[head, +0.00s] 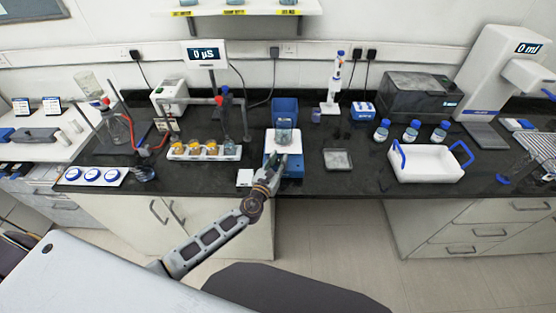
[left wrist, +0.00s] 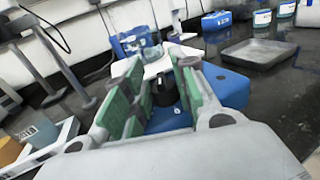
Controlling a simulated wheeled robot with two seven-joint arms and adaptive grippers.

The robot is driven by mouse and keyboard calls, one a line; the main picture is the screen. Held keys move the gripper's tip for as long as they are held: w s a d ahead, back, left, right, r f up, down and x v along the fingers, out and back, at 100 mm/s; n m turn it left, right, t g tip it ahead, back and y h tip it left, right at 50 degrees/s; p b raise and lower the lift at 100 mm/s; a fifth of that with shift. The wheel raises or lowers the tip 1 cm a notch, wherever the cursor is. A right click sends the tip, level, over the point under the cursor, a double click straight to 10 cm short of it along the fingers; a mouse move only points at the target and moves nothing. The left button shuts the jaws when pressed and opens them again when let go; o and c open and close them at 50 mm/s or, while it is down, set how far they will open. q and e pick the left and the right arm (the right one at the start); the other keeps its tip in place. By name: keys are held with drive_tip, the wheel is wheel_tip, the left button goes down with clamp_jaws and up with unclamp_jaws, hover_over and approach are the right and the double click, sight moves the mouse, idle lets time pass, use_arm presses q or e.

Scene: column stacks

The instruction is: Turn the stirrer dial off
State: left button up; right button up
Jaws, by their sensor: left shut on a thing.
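The stirrer (head: 293,170) has a white top plate and a blue body and stands near the bench's front edge. A clear beaker with bluish contents (head: 284,134) stands on its plate. My left gripper (head: 272,165) is at the stirrer's front. In the left wrist view, the green-padded fingers of my left gripper (left wrist: 158,80) stand either side of a dark knob, the dial (left wrist: 165,92), and are shut on it. The blue stirrer body (left wrist: 228,88) shows beyond the fingers. My right gripper is not in view.
A white rack with orange-filled beakers (head: 205,158) stands left of the stirrer. A blue box (head: 285,107) is behind it. A grey tray (head: 338,160) and a white blue-handled tray (head: 425,172) lie to the right. Bare black bench lies between the stirrer and grey tray.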

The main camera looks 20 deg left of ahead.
use_arm(q)
drive_tip(key=shift+w+r+n+y, duration=0.15)
drive_tip(key=shift+r+n+y, duration=0.15)
drive_tip(key=shift+y, duration=0.1)
drive_tip(key=shift+d+n+y, duration=0.1)
drive_tip(key=shift+n+y, duration=0.8)
drive_tip(key=shift+y, duration=0.5)
drive_tip(key=shift+f+n+g+y, duration=0.1)
drive_tip(key=shift+n+g+y, duration=0.2)
drive_tip(key=shift+n+y, duration=0.75)
drive_tip(key=shift+d+y, duration=0.1)
drive_tip(key=shift+y, duration=0.55)
drive_tip(key=shift+f, duration=0.1)
drive_tip(key=o, duration=0.7)
drive_tip(key=shift+o, duration=0.2)
drive_tip(key=shift+s+f, duration=0.1)
drive_tip(key=shift+s, duration=0.1)
